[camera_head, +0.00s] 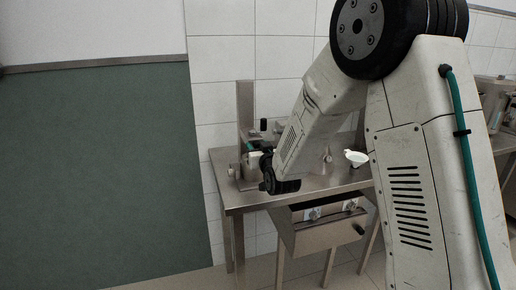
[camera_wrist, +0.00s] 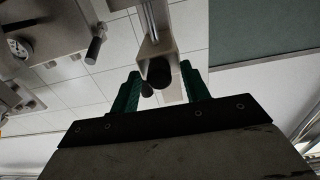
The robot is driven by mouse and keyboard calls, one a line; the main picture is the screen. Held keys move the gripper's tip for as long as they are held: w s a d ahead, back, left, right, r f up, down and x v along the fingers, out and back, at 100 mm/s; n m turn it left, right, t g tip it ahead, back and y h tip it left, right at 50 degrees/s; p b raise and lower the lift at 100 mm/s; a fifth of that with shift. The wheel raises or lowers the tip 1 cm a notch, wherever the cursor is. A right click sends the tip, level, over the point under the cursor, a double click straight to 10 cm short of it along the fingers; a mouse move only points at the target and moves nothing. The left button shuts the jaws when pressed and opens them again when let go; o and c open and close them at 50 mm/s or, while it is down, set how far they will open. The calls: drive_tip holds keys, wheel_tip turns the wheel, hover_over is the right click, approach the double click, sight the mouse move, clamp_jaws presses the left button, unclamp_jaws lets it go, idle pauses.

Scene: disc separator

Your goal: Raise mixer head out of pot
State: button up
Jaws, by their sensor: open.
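A steel stand with an upright metal post (camera_head: 245,105) rises from the left end of the steel table in the head view. My gripper (camera_wrist: 160,88) has green fingers, which stand apart with nothing clamped between them. In the wrist view a dark rounded knob (camera_wrist: 159,72) on a metal bracket (camera_wrist: 155,48) lies in line with the gap between the fingertips. I cannot tell whether the fingers touch it. In the head view my gripper (camera_head: 254,147) is beside the post, partly hidden by my arm. I cannot clearly make out the mixer head or the pot.
The steel table (camera_head: 226,196) stands against a tiled wall, with a steel box (camera_head: 325,236) under its front edge. A white funnel-like piece (camera_head: 356,158) is at right. The wrist view shows a gauge (camera_wrist: 18,47) and a handle (camera_wrist: 96,47). Floor left of the table is clear.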

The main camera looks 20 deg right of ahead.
clamp_jaws()
wheel_tip(320, 180, up, 11)
idle(0.4)
drive_tip(key=shift+c, duration=0.6)
unclamp_jaws()
drive_tip(key=shift+o, duration=0.6)
drive_tip(key=shift+f, duration=0.15)
drive_tip(key=shift+s, duration=0.1)
